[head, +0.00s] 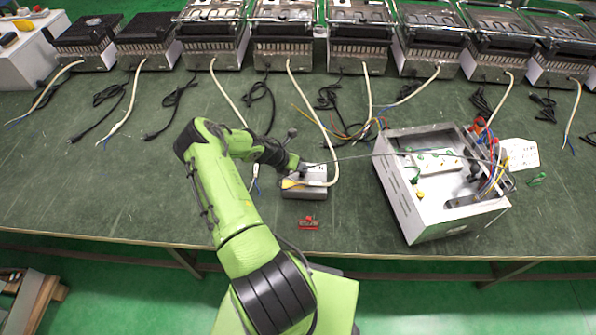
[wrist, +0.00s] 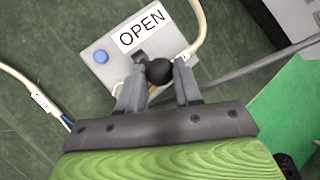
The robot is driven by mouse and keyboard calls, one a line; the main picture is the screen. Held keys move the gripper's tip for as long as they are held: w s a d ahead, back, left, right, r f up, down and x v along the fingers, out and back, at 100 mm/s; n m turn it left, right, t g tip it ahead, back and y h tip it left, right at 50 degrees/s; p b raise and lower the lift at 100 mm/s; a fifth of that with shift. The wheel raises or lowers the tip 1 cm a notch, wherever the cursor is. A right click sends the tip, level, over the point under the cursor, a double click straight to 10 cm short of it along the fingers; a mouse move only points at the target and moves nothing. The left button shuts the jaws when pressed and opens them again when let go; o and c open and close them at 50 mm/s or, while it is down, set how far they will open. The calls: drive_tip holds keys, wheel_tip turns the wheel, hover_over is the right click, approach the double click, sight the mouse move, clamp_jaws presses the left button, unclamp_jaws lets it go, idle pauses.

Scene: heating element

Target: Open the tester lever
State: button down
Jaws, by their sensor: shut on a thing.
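The tester is a small grey box (head: 305,190) on the green table, just left of the large open metal housing. In the wrist view its top face (wrist: 96,62) carries a white "OPEN" label (wrist: 141,27) and a blue button (wrist: 101,56). The lever's black ball knob (wrist: 159,71) sits between my two fingers. My gripper (wrist: 158,88) is shut on this knob at the near edge of the box. In the head view my gripper (head: 298,170) is over the box and partly hides it. The lever's shaft and base are mostly hidden by the knob and fingers.
A metal housing (head: 398,192) with wires stands close to the right. A thin grey rod or probe (head: 400,154) runs from the tester to it. A small red part (head: 309,223) lies in front. Several heating units (head: 213,50) with cables line the back.

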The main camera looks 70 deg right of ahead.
drive_tip(key=shift+w+d+r+n+g+y+b, duration=0.15)
drive_tip(key=shift+d+y+b, duration=0.4)
drive_tip(key=shift+b, duration=0.3)
drive_tip(key=shift+w+d+r+n+g+y+b, duration=0.1)
drive_tip(key=shift+d+n+y+b, duration=0.1)
drive_tip(key=shift+d+y+b, duration=0.5)
drive_tip(key=shift+w+d+r+n+g+y+b, duration=0.15)
drive_tip(key=shift+d+y+b, duration=0.25)
drive_tip(key=shift+b, duration=0.55)
drive_tip(key=shift+s+a, duration=0.1)
drive_tip(key=shift+s, duration=0.05)
drive_tip(key=c, duration=0.8)
unclamp_jaws()
drive_tip(key=shift+f, duration=0.1)
drive_tip(key=shift+o, duration=0.2)
drive_tip(key=p+v, duration=0.1)
drive_tip(key=v, duration=1.4)
drive_tip(key=shift+r, duration=0.4)
